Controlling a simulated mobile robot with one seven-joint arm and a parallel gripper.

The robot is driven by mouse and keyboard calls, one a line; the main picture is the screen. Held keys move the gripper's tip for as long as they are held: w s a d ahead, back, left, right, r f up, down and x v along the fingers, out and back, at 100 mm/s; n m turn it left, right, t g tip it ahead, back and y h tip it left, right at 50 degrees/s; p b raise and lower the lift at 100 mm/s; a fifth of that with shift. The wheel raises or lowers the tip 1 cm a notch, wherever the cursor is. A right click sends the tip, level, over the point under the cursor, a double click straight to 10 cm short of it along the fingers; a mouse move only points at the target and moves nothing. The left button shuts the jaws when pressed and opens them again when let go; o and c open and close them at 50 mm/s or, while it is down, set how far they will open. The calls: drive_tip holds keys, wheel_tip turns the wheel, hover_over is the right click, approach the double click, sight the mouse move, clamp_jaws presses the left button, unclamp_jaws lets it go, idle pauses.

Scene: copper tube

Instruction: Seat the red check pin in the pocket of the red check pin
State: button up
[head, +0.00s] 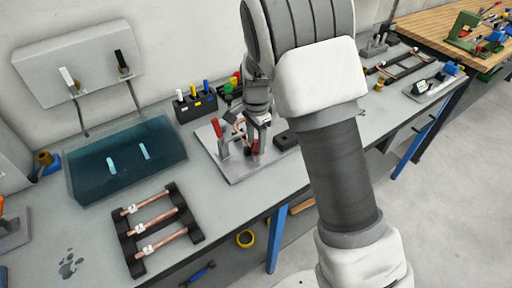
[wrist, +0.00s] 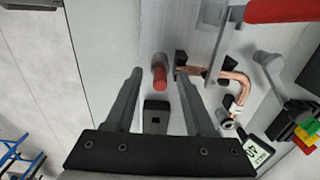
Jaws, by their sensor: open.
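The red check pin (wrist: 160,78) shows in the wrist view as a short red cylinder with a grey round end, at the light metal fixture plate. It lies between the two fingers of my gripper (wrist: 159,72), with a visible gap on each side. In the head view my gripper (head: 259,136) is low over the plate (head: 237,170), and a small red part near its tips is partly hidden. A black block with a small dark hole (wrist: 155,116) lies nearer the palm in the wrist view. I cannot tell whether the pin's end sits in a pocket.
A bent copper tube (wrist: 238,82) and a red-handled clamp (wrist: 283,10) are close right of the fingers. A small display (wrist: 258,150) stands lower right. In the head view, a blue tank (head: 125,160) and a rack of copper tubes (head: 157,229) are to the left.

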drive_tip(key=c, duration=0.8)
clamp_jaws()
drive_tip(key=shift+r, duration=0.2)
